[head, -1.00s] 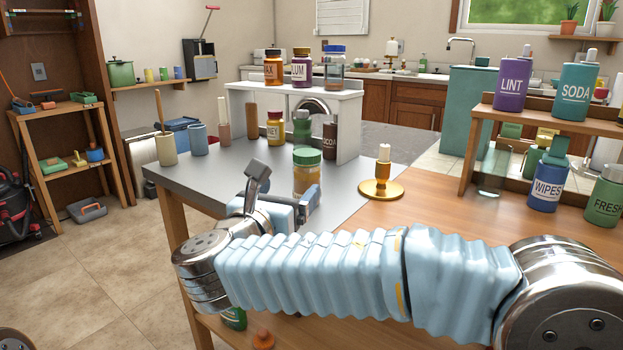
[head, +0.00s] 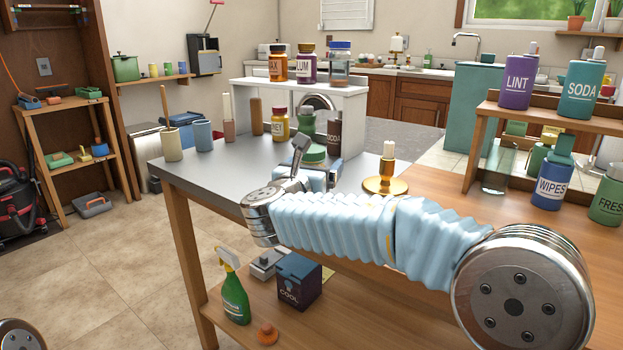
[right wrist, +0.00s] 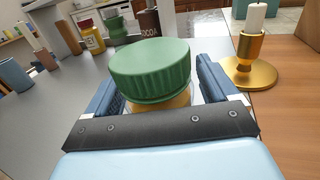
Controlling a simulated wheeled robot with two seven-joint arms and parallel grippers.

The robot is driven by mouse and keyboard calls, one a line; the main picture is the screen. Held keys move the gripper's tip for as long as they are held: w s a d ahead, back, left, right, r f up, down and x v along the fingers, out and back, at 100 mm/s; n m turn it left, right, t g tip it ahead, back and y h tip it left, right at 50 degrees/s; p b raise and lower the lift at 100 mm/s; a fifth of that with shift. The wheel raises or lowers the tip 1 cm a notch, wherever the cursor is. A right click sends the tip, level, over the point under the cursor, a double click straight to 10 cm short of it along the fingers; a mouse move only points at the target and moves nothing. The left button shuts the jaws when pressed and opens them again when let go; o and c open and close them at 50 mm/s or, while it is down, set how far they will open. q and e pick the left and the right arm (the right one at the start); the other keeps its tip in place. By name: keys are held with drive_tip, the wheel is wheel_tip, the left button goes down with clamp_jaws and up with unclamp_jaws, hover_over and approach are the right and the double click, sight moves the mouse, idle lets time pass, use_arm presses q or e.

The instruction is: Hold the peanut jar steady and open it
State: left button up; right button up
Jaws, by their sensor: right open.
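The peanut jar has a ribbed green lid (head: 314,153) and stands on the grey counter. In the head view my right arm hides most of its body. In the right wrist view the green lid (right wrist: 150,68) fills the middle, with a little of the yellowish body (right wrist: 172,106) below it. My right gripper (head: 322,174) is at the jar. Its two blue-padded fingers (right wrist: 160,85) stand open on either side of the jar, just below the lid. A gap shows on the right side; contact on the left cannot be told. My left gripper is out of view.
A brass candle holder (head: 386,184) stands close to the right of the jar. A yellow bottle (head: 279,125), a dark cocoa bottle (head: 334,134) and a white shelf (head: 354,100) stand behind it. The counter's left front part is clear.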

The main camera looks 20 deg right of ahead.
sight(315, 146)
drive_tip(key=shift+c, duration=0.3)
drive_tip(key=c, duration=1.1)
drive_tip(key=shift+o, duration=0.2)
drive_tip(key=shift+r, duration=0.5)
wheel_tip(315, 146, up, 3)
drive_tip(key=shift+s+f+p, duration=0.1)
drive_tip(key=shift+f+p, duration=0.05)
drive_tip(key=shift+p, duration=0.3)
drive_tip(key=s+d+r, duration=0.2)
drive_tip(key=s+r, duration=0.7)
drive_tip(key=s, duration=0.4)
drive_tip(key=shift+s+d+r, duration=0.15)
drive_tip(key=shift+s+r, duration=0.05)
drive_tip(key=shift+s, duration=0.15)
